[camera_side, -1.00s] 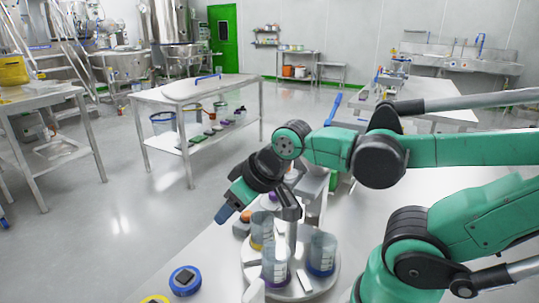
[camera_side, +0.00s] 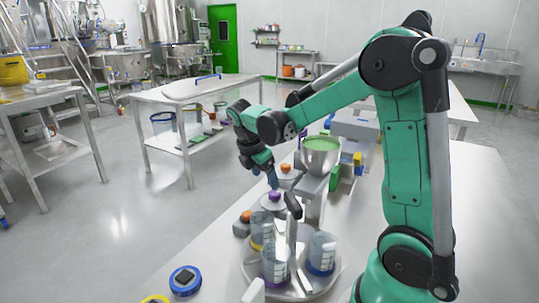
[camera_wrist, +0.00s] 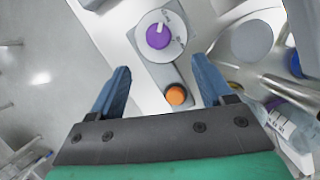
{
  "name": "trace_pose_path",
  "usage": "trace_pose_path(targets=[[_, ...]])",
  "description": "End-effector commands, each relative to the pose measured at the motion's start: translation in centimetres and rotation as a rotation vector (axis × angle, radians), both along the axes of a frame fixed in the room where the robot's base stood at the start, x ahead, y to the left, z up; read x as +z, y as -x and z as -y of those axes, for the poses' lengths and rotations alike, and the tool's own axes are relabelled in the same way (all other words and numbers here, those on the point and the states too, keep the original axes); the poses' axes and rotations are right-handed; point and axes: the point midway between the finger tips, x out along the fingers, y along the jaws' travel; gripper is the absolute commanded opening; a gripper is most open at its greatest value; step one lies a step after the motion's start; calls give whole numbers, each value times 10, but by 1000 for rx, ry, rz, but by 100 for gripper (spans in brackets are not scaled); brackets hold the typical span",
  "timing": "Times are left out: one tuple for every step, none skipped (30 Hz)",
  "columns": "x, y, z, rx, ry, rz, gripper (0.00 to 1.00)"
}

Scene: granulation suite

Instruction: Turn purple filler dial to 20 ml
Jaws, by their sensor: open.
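The purple filler dial (camera_wrist: 158,36) shows in the wrist view as a purple knob with a white pointer, set on a pale round scale plate. The pointer aims toward the upper right of that view; the scale figures are too small to read. In the side view the purple dial (camera_side: 274,196) sits on the bench machine, just below my gripper (camera_side: 272,181). In the wrist view my gripper (camera_wrist: 160,88) has its two blue fingers spread apart with nothing between them. The dial lies beyond the fingertips, and they appear not to touch it.
An orange button (camera_wrist: 176,95) is beside the dial on the same grey panel. A round turntable (camera_side: 305,290) with several beakers (camera_side: 321,253) stands in front. A steel hopper (camera_side: 320,157) of green material is behind. A blue ring-shaped item (camera_side: 185,281) lies at the front left.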

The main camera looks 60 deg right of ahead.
Motion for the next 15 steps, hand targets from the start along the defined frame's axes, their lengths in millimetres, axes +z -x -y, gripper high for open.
trace_pose_path(targets=[[-3,0,6,22,2,-32,73],[-5,0,8,35,2,-48,73],[-7,0,10,47,2,-62,73],[-9,1,11,53,2,-69,73],[-11,1,13,56,1,-73,73],[-15,1,14,58,1,-76,73],[-18,2,16,59,1,-76,73],[-22,2,17,59,1,-76,73],[-27,3,19,58,2,-75,73],[-31,4,20,58,1,-75,73],[-35,4,22,57,1,-74,73],[-40,5,24,57,1,-74,73],[-43,5,25,58,1,-73,73],[-47,5,27,58,1,-73,73],[-50,6,28,59,2,-73,73]])
